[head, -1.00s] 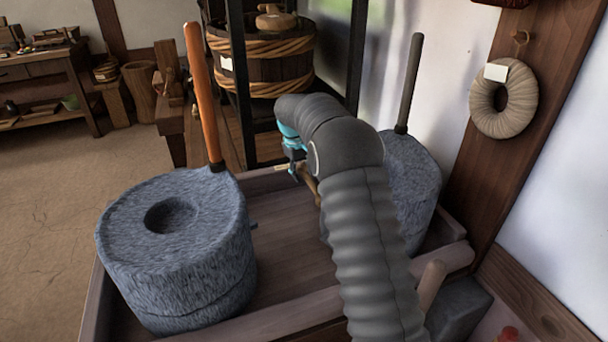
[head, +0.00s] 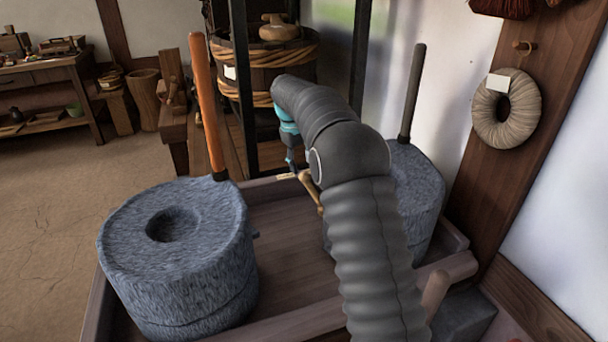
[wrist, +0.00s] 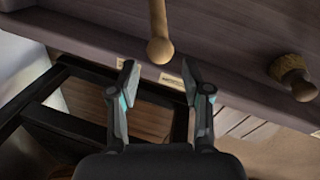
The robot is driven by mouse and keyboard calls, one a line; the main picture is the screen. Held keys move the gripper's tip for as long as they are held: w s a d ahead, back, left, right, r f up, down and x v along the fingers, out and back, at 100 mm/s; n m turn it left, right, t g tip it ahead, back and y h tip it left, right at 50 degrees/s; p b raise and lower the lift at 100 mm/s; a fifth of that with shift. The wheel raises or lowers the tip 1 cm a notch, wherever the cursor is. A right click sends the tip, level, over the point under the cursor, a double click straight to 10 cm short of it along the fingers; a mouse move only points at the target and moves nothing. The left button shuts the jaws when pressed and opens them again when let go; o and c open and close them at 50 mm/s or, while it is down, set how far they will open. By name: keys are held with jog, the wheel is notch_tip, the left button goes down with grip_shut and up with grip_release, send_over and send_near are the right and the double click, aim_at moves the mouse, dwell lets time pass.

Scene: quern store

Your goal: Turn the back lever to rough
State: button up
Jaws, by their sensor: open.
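The back lever, a light wooden rod with a rounded end (head: 311,190), stands at the far edge of the wooden tray (head: 285,240), partly behind my arm. In the wrist view the lever (wrist: 159,35) comes in from the top, and its knob lies just ahead of the space between my fingers. A pale label plate (wrist: 170,79) is on the tray edge beside the knob; its writing is too small to read. My gripper (wrist: 157,70) is open, with a finger on either side of the knob's line and nothing between them. In the head view my arm mostly hides it.
A stone quern (head: 180,255) with an orange handle (head: 207,100) stands left in the tray. Another quern (head: 418,190) with a dark handle (head: 412,95) stands right, behind my arm. A brush-like thing (wrist: 292,75) is at right in the wrist view. A dark frame (head: 240,80) stands behind.

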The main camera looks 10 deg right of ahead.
jog(key=v, duration=0.3)
jog(key=shift+r, duration=0.15)
